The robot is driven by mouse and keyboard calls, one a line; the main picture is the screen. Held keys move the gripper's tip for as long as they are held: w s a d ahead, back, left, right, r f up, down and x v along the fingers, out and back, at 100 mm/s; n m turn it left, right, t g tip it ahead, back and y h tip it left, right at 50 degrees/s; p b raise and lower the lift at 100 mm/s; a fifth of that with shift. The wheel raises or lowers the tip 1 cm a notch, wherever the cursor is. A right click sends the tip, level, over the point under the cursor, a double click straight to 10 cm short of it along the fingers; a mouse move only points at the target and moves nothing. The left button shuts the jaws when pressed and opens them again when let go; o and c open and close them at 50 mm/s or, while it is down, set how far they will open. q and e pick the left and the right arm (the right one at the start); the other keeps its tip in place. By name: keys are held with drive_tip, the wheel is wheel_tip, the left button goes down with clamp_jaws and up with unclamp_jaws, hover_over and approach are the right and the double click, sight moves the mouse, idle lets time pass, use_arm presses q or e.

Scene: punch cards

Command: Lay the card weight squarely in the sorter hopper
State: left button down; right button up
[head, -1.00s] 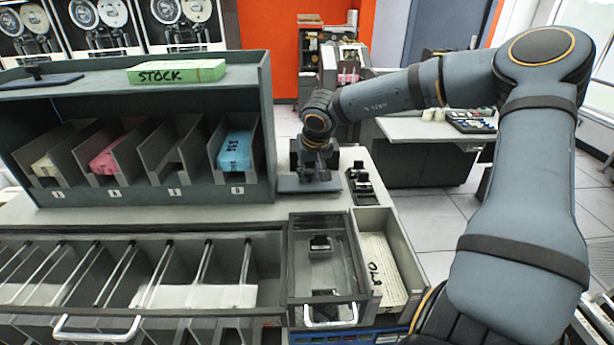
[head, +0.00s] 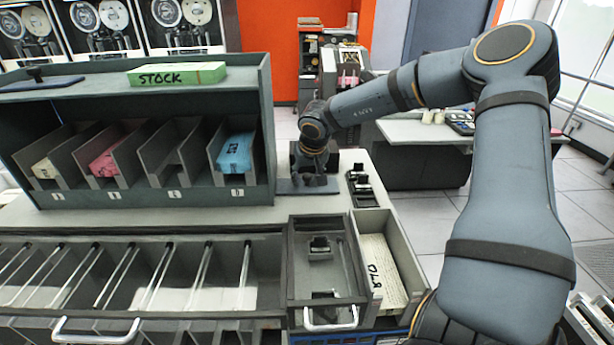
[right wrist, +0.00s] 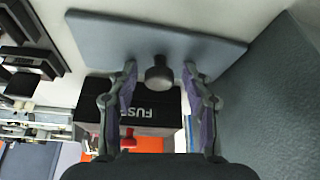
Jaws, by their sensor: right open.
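The card weight, a flat blue-grey plate (head: 290,186) with a dark round knob, lies on the counter right of the card shelf. In the right wrist view its plate (right wrist: 105,38) and knob (right wrist: 159,73) show clearly. My right gripper (right wrist: 160,70) is open, with one finger on each side of the knob; I cannot tell whether they touch it. In the head view the right gripper (head: 310,174) is small and just over the plate. The likely sorter hopper is the dark open-topped bay (head: 318,272) in front, with a small black block inside. My left gripper is out of view.
A black box marked FUSE (right wrist: 153,108) with a red lever stands close behind the weight. The shelf (head: 262,130) walls its left side. Black switches (head: 360,184) lie to its right. A similar knobbed plate (head: 42,83) sits on the shelf top. A card tray (head: 388,262) adjoins the bay.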

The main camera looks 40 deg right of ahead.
sight(310, 175)
drive_tip(key=shift+r, duration=0.4)
drive_tip(key=v, duration=0.6)
drive_tip(key=p+v, duration=0.5)
drive_tip(key=p, duration=0.7)
drive_tip(key=shift+s+a+r+p, duration=0.1)
drive_tip(key=shift+s+r+p, duration=0.15)
drive_tip(key=shift+r+p, duration=0.1)
drive_tip(key=shift+o, duration=0.5)
drive_tip(key=shift+f, duration=0.15)
drive_tip(key=w+d+f+m+b, duration=0.1)
drive_tip(key=m+b, duration=0.3)
drive_tip(key=m, duration=0.7)
drive_tip(key=f+m+g+y+b, duration=0.1)
drive_tip(key=f+m+b, duration=0.2)
drive_tip(key=m, duration=0.8)
drive_tip(key=w+d+f+m+b, duration=0.1)
drive_tip(key=m+b, duration=0.3)
drive_tip(key=m, duration=0.7)
drive_tip(key=shift+w+d+f+m+b, duration=0.15)
drive_tip(key=shift+w+f+m+b, duration=0.05)
drive_tip(key=shift+f, duration=0.15)
drive_tip(key=shift+w+d+f+m+b, duration=0.15)
drive_tip(key=shift+f+m+b, duration=0.05)
drive_tip(key=shift+f, duration=0.15)
